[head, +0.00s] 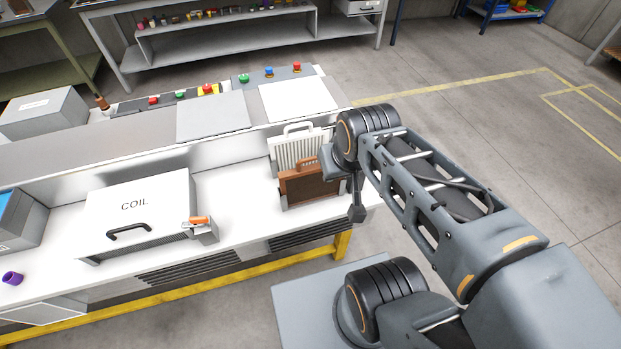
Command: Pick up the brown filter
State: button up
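The brown filter (305,188) stands upright on the white lower shelf of the bench, with a brown handle on its top edge. A white ribbed filter (290,152) with a light handle stands just behind it. My gripper (350,190) is at the right end of the brown filter and partly overlaps it in the picture. I cannot tell whether it touches the filter. My wrist and the small view hide the fingertips, so open or shut does not show.
A white box marked COIL (137,205) with a black handle stands left of the filters. A small grey block with an orange top (201,229) is beside it. A purple cup (12,278) lies far left. The raised back ledge carries control buttons. White shelf between COIL box and filters is clear.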

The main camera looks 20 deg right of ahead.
aim_at(300, 185)
jog(key=z, duration=2.55)
jog(key=k, duration=1.2)
jog(key=u, duration=1.85)
jog(key=i, duration=0.5)
jog(key=z, duration=0.1)
